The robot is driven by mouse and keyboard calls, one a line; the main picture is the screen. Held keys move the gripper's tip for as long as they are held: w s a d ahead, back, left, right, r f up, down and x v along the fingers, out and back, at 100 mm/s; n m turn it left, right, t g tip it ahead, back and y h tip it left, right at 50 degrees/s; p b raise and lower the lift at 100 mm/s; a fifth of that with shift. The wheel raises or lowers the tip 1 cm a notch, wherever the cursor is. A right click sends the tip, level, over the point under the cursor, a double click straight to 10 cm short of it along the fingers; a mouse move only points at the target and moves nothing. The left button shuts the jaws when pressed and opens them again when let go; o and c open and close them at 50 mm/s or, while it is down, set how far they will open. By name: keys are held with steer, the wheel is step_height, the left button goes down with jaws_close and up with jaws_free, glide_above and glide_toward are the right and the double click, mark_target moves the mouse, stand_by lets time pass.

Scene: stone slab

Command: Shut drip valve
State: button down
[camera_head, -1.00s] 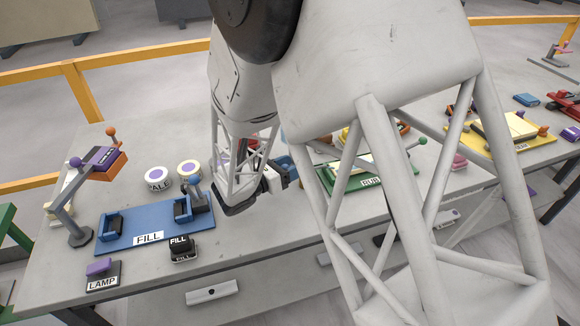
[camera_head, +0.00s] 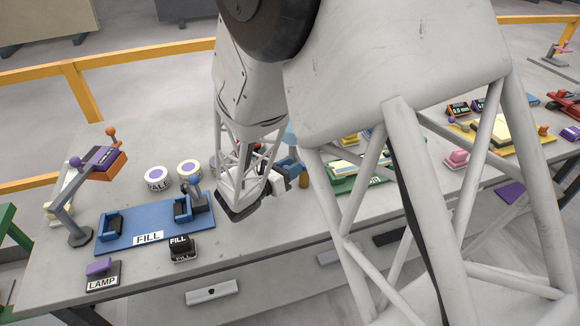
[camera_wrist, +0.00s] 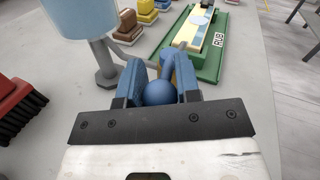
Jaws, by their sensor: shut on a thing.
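A light blue cylindrical tank (camera_wrist: 82,18) stands on a grey post and foot in the wrist view; a thin grey pipe runs from it toward the gripper. Its top shows behind my arm in the head view (camera_head: 290,134). A blue ball knob (camera_wrist: 159,93), which looks like the drip valve's handle, sits between the blue fingers of my gripper (camera_wrist: 161,68), which is shut on it. In the head view my gripper (camera_head: 292,172) is low over the slab; the knob is hidden there.
A green RUB board (camera_wrist: 213,60) lies just beyond, to the right in the wrist view. A red brush (camera_wrist: 18,105) is at the left. The blue FILL board (camera_head: 145,222), LAMP switch (camera_head: 102,275) and purple-topped jars (camera_head: 158,178) are left of my arm in the head view.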

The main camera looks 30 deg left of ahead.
steer(key=n+y, duration=0.1)
steer(key=y, duration=0.1)
steer(key=d+n+t+y, duration=0.1)
steer(key=n+y, duration=0.1)
steer(key=y, duration=0.1)
steer(key=s+d+n+y, duration=0.1)
steer(key=n+y, duration=0.1)
steer(key=y, duration=0.1)
steer(key=shift+d, duration=0.1)
steer(key=shift+d+n+g+y, duration=0.25)
steer(key=shift+n+y, duration=0.5)
steer(key=shift+y, duration=0.3)
steer(key=shift+d+n+g+y, duration=0.15)
steer(key=shift+d+n+y, duration=0.1)
steer(key=shift+n+y, duration=0.65)
steer(key=shift+d+n+g+y, duration=0.25)
steer(key=shift+n+y, duration=0.3)
steer(key=shift+y, duration=0.7)
steer(key=shift+w, duration=0.1)
steer(key=c, duration=0.8)
jaws_free()
steer(key=shift+v, duration=3.95)
